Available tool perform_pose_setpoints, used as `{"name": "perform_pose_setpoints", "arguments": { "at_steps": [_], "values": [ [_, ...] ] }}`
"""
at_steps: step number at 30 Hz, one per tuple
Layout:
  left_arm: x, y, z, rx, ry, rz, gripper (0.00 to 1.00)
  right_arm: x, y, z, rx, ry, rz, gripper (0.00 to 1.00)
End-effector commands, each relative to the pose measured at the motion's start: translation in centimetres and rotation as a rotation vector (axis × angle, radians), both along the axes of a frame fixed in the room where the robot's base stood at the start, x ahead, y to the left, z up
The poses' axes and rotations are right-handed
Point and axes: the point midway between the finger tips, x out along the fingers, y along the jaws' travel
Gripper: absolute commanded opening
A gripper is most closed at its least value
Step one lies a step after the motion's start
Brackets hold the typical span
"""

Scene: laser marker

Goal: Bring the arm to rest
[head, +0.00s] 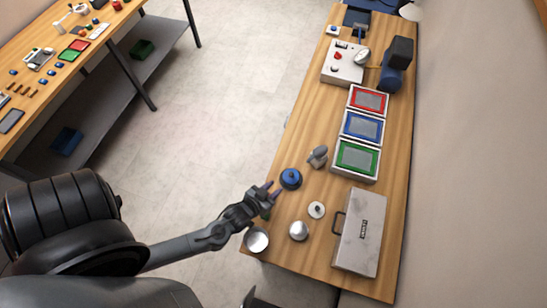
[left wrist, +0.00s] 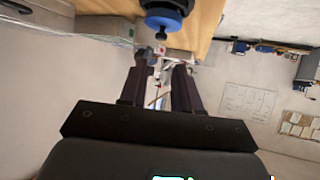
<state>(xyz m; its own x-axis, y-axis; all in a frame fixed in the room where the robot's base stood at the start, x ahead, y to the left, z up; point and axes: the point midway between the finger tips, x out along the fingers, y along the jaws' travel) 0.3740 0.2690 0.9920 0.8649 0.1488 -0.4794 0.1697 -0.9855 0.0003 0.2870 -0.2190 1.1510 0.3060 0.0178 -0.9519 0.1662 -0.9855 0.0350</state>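My left arm reaches in from the left in the head view. Its gripper (head: 268,192) is over the near left edge of the wooden table (head: 300,110), beside a round blue object with a knob (head: 290,178). In the left wrist view the two dark fingers of the left gripper (left wrist: 162,75) stand apart with nothing between them. A blue knobbed object (left wrist: 165,22) shows beyond the fingertips, apart from them. My right gripper cannot be made out in either view.
A metal cup (head: 256,239), a silver dome (head: 298,230), a white disc (head: 316,210) and a grey case (head: 360,232) are near the gripper. Red, blue and green framed trays (head: 342,171) line the table. Open floor (head: 225,80) lies to the left.

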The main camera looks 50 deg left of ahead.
Motion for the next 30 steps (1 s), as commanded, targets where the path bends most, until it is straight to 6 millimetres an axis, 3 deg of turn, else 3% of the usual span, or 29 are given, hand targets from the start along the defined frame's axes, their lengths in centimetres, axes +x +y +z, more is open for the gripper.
{"name": "perform_pose_setpoints", "arguments": {
  "at_steps": [9,11,14,16,20,24,30],
  "values": [
    [-0.2,0.1,1.1,-0.001,0.002,0.004,0.32,0.0,0.2,1.1,0.007,0.001,-0.004,0.00],
    [0.3,0.1,2.6,-0.007,-0.021,0.006,0.32,0.0,0.1,1.5,0.007,0.001,-0.004,0.00],
    [1.4,-0.5,6.4,-0.032,-0.053,-0.004,0.32,0.0,0.1,2.4,0.007,0.001,-0.004,0.00],
    [2.2,-1.4,9.8,-0.062,-0.028,-0.022,0.32,0.0,0.1,3.2,0.006,0.001,-0.004,0.00],
    [2.0,-3.0,14.3,-0.091,0.095,-0.078,0.32,0.0,0.1,4.0,0.004,0.000,-0.003,0.00],
    [0.1,-4.5,18.3,-0.083,0.266,-0.157,0.32,0.0,0.0,4.6,0.001,0.000,-0.001,0.00],
    [-4.1,-5.3,21.0,-0.026,0.511,-0.250,0.32,0.0,-0.1,4.6,-0.004,-0.001,0.003,0.00]
  ]
}}
